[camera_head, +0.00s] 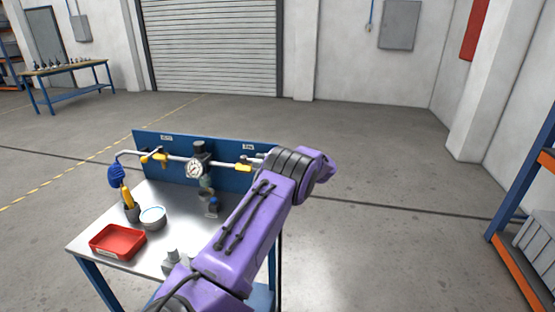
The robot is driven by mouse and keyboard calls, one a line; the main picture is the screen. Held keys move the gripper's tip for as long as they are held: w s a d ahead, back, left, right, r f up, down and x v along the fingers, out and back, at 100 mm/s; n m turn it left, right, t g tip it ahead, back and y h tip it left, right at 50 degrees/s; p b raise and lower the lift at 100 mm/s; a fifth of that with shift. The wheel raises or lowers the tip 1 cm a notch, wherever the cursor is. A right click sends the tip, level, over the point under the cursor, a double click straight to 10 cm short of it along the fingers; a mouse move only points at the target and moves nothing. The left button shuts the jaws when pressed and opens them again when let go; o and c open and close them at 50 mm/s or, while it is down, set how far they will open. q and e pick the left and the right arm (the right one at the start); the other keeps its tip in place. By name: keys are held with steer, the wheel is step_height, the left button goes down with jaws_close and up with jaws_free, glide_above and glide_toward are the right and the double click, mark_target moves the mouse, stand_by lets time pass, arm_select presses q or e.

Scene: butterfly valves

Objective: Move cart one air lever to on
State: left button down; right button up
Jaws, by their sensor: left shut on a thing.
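A cart (92,240) with a steel top carries a blue back panel (228,180) with a pipe run along it. A yellow lever (154,158) sits on the pipe at the left, and another yellow lever (243,167) sits at the right. A round gauge (195,169) is between them. My left gripper (259,161) is at the right end of the pipe, shut on the right yellow lever. My purple arm and its wrist hide most of the gripper and the pipe's right end. The small white labels above are too small to read surely. My right gripper is not in view.
Blue-orange shelving (510,205) stands at the right. The floor behind the cart is clear.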

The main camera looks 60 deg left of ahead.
arm_select(q)
steer(key=shift+r, duration=0.15)
stand_by(0.3)
steer(key=c, duration=1.2)
jaws_free()
steer(key=shift+a, duration=0.1)
steer(key=shift+w+d+f, duration=0.2)
steer(key=shift+w+d, duration=0.05)
steer(key=b+v, duration=0.3)
steer(key=v, duration=0.6)
steer(key=shift+w+d+r+b, duration=0.2)
steer(key=shift+w+b, duration=0.1)
steer(key=shift+b, duration=0.1)
